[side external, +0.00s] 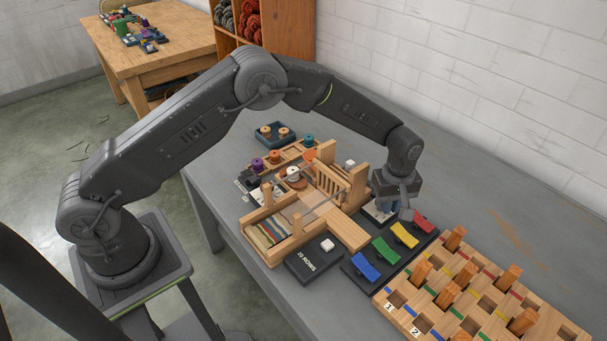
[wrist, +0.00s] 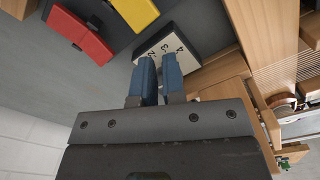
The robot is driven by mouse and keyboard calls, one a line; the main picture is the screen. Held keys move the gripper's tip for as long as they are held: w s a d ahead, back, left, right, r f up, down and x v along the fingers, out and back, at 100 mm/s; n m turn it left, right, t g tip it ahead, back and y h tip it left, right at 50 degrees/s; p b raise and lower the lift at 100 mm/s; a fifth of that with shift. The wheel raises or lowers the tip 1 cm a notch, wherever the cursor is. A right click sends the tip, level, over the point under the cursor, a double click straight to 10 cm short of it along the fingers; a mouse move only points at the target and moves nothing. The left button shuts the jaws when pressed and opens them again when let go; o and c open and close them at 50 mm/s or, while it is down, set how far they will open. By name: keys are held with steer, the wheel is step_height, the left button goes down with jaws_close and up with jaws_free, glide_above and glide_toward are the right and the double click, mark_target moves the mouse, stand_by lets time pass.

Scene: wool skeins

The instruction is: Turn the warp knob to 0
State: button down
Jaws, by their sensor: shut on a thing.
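The warp knob's unit is a dark box with a white numbered face (wrist: 180,45), beside the loom; the digits 2, 3 and 4 show in the wrist view. A part of the white face also shows in the side view (side external: 376,214). My gripper (wrist: 160,72) points down over this face, its blue fingers close together and shut on the knob. The gripper also shows in the side view (side external: 393,207). The knob itself is hidden by the fingers, so I cannot tell which number it points to.
The wooden loom (side external: 298,215) stands close to the left of my gripper. Red (side external: 424,221), yellow (side external: 404,236), green (side external: 387,250) and blue (side external: 366,270) pedals lie in front. A wooden peg board (side external: 398,318) stands at the front right. The back right of the table is clear.

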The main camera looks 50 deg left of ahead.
steer(key=shift+s+d+r, duration=0.1)
steer(key=shift+r, duration=1.15)
steer(key=shift+s+d+r, duration=0.1)
steer(key=shift+r, duration=1.15)
steer(key=shift+r, duration=0.15)
steer(key=s+a+r+m+t, duration=0.1)
steer(key=s+a+r+m, duration=0.2)
steer(key=r, duration=0.4)
steer(key=s+a+r+m+t, duration=0.1)
steer(key=s+a+r, duration=0.2)
steer(key=s+r, duration=0.35)
steer(key=s+a+r+m+t, duration=0.1)
steer(key=s+a+r+m, duration=0.2)
steer(key=r, duration=0.4)
steer(key=s+a+m+t, duration=0.1)
steer(key=s+a+m, duration=0.1)
steer(key=s, duration=0.7)
steer(key=s+a+m+t, duration=0.1)
steer(key=s+a+m, duration=0.2)
steer(key=s, duration=0.7)
steer(key=shift+s+r, duration=0.25)
steer(key=shift+r, duration=0.1)
steer(key=shift+a, duration=0.1)
